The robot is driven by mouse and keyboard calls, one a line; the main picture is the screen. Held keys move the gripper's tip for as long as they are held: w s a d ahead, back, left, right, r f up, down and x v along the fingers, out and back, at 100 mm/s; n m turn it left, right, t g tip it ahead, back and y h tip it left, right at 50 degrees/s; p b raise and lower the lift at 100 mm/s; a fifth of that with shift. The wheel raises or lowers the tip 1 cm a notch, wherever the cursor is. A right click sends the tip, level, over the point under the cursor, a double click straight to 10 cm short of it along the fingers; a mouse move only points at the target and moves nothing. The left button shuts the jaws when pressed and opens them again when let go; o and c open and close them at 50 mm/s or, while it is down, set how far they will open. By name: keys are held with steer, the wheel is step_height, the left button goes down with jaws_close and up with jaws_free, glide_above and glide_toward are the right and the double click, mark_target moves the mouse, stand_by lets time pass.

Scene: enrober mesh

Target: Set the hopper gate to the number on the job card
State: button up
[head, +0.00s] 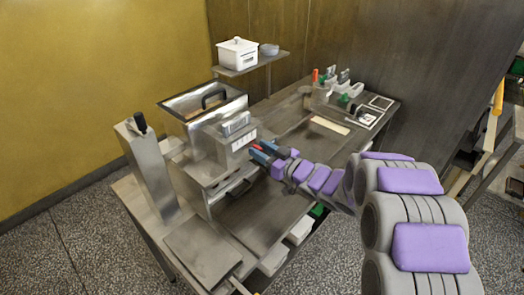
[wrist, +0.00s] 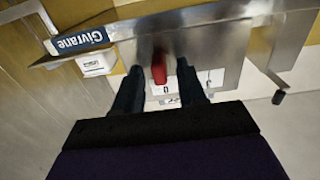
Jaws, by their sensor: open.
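A red gate knob (wrist: 159,72) shows between my fingers. My gripper (head: 264,156) is open at the housing front; its fingers (wrist: 159,82) lie either side of the knob, and I cannot tell whether they touch it. A white card (head: 368,118) at the table's far right may be the job card; its number is unreadable.
A steel table (head: 262,205) carries the machine. Small tools and bins (head: 338,88) crowd the far right end. A tall steel box (head: 147,170) stands left. The table's middle is mostly clear.

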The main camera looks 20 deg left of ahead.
steer(key=shift+c, duration=0.3)
jaws_close()
